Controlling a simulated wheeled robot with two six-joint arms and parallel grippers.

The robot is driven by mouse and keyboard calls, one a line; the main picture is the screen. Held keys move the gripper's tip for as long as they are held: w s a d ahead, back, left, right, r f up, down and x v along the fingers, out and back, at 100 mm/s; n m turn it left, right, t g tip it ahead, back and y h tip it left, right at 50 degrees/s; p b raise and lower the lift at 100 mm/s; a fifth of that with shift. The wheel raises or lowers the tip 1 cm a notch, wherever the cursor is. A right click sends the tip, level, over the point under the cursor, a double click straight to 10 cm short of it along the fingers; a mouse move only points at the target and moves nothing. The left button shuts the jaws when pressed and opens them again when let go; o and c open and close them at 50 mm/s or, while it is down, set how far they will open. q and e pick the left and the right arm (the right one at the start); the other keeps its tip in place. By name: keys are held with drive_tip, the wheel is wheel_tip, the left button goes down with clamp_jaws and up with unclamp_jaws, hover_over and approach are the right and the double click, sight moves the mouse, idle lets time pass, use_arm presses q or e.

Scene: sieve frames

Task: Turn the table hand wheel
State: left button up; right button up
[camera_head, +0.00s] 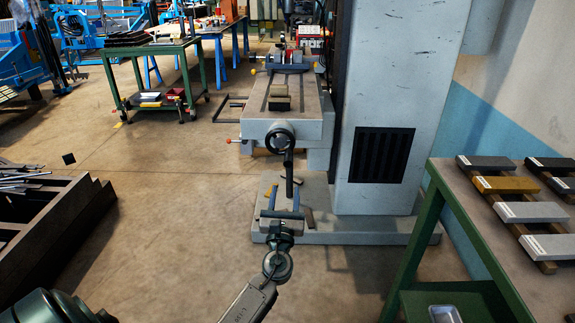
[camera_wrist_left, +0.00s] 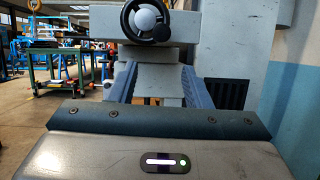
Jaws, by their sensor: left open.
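The table hand wheel (camera_head: 279,138) is a black ring with a grey hub on the front end of the machine's table. It also shows at the top of the left wrist view (camera_wrist_left: 146,20), with a black knob at its lower right. My left gripper (camera_head: 285,190) is open and empty, in front of and below the wheel in the head view. In the left wrist view its two blue-grey fingers (camera_wrist_left: 158,72) stand apart, below the wheel and not touching it. My right gripper is not in view.
The grey machine table (camera_head: 309,100) carries a small block (camera_head: 280,98). The machine column (camera_head: 400,80) rises to the right. A green bench (camera_head: 450,180) with metal bars stands at the right, and a dark crate (camera_head: 60,240) at the left.

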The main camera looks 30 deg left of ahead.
sight(289, 160)
use_arm(q)
drive_tip(key=p+x, duration=0.1)
drive_tip(key=x, duration=0.4)
drive_tip(key=r+x, duration=0.1)
drive_tip(key=x, duration=0.5)
drive_tip(key=shift+s+r+p, duration=0.15)
drive_tip(key=shift+s+p, duration=0.05)
drive_tip(key=shift+p, duration=0.15)
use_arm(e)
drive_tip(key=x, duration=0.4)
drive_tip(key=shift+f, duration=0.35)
use_arm(q)
clamp_jaws()
drive_tip(key=shift+d+y, duration=0.1)
drive_tip(key=shift+y, duration=0.2)
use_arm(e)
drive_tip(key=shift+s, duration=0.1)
